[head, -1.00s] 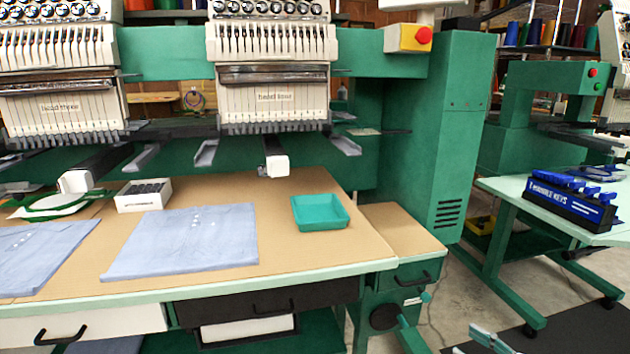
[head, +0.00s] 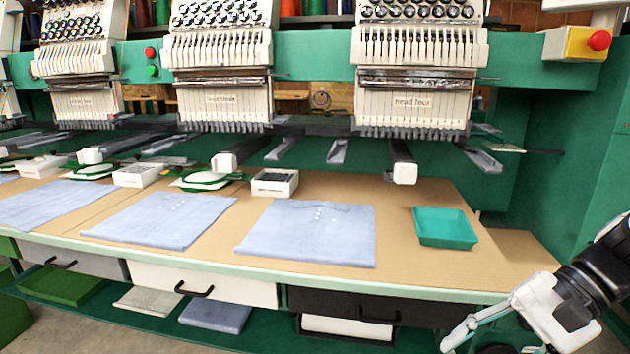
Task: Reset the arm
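My gripper (head: 482,340) shows at the lower right of the head view, with its black wrist and white body. It hangs in front of the table's front edge, apart from the things on the table. Its fingertips lie at the bottom edge of the picture and are partly cut off, so whether it is open or shut does not show clearly. I see nothing held in it.
The long table (head: 460,282) holds a teal tray (head: 445,230), folded blue shirts (head: 308,232) and small white boxes (head: 275,183). Embroidery heads (head: 418,75) hang above. A dark drawer (head: 340,305) and a white drawer (head: 205,285) sit under the front edge.

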